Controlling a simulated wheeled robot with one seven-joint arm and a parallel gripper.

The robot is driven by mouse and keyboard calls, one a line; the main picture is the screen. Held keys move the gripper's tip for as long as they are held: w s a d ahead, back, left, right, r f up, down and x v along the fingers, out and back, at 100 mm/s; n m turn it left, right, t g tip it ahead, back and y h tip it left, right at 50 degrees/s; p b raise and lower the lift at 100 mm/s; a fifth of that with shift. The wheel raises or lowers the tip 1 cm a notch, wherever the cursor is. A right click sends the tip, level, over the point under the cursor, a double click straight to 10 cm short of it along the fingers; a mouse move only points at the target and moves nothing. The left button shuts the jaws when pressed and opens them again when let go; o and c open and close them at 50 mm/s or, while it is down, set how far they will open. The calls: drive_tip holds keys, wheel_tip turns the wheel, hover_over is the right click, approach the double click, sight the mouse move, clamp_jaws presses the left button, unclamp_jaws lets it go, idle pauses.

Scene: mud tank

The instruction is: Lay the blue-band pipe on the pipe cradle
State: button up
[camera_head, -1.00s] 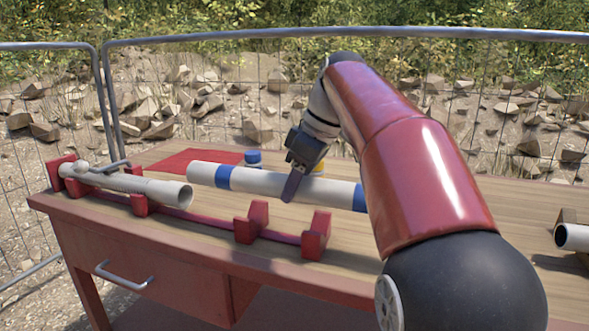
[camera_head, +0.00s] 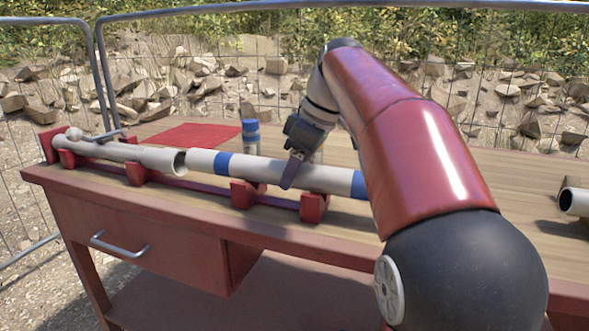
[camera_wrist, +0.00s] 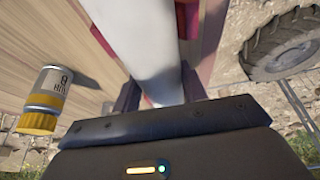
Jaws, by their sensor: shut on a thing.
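The blue-band pipe (camera_head: 262,170) is white with a blue band near each end. My gripper (camera_head: 291,172) is shut on it near its middle; the wrist view also shows the pipe (camera_wrist: 146,45) between the fingers. The red pipe cradle (camera_head: 244,193) runs along the table's front, and the pipe lies along it over its right-hand supports. Whether the pipe touches them I cannot tell. Another pale pipe (camera_head: 110,153) with a valve-like fitting rests in the cradle's left part. Its open end faces the blue-band pipe's left end, close to it.
A blue-capped bottle (camera_head: 250,138) stands behind the pipe. A yellow-capped can (camera_wrist: 45,98) shows in the wrist view. A red mat (camera_head: 190,136) lies at the back left. Another pipe (camera_head: 574,201) is at the right edge. A wire fence (camera_head: 200,90) stands behind the table.

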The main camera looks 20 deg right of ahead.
drive_tip(key=shift+f, duration=0.5)
idle(0.5)
drive_tip(key=o, duration=1.3)
